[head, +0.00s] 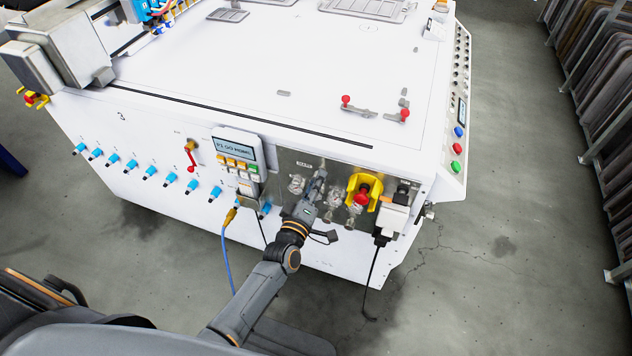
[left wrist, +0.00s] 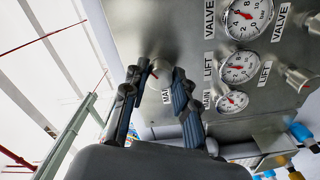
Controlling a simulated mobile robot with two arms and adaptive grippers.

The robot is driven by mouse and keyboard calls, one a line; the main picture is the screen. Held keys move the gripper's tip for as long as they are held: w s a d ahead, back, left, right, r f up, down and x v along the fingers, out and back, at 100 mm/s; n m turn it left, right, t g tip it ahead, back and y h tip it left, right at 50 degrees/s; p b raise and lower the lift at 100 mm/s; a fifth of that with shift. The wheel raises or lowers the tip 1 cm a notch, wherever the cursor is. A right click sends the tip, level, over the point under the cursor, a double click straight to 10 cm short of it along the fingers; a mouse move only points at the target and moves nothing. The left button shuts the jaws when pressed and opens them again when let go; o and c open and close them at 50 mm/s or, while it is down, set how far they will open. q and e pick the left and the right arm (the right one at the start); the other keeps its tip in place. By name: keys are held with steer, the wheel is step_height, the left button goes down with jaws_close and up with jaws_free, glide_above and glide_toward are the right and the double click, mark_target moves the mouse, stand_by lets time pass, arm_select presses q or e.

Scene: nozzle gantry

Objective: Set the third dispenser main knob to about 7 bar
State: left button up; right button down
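The main knob (left wrist: 159,69) is a small metal knob beside a MAIN label on the steel panel (left wrist: 195,20). The main gauge (left wrist: 232,101) is the smallest of three round dials in the left wrist view; its needle is too small to read surely. My left gripper (head: 319,178) is at the panel in the head view and covers part of it. In the left wrist view its fingers (left wrist: 157,78) stand on either side of the main knob. The fingers look apart, with a small gap at the left; firm contact is not clear. My right gripper is out of view.
A lift gauge (left wrist: 239,67) and a valve gauge (left wrist: 250,17) sit beside the main gauge. In the head view a red and yellow switch (head: 362,195) and a white plug box (head: 392,216) are right of my gripper. A keypad (head: 238,150) is to its left.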

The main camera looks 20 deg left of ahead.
arm_select(q)
steer(key=o, duration=0.4)
steer(key=shift+c, duration=0.2)
steer(key=shift+s, duration=0.1)
steer(key=s, duration=1.2)
steer(key=shift+a, duration=0.15)
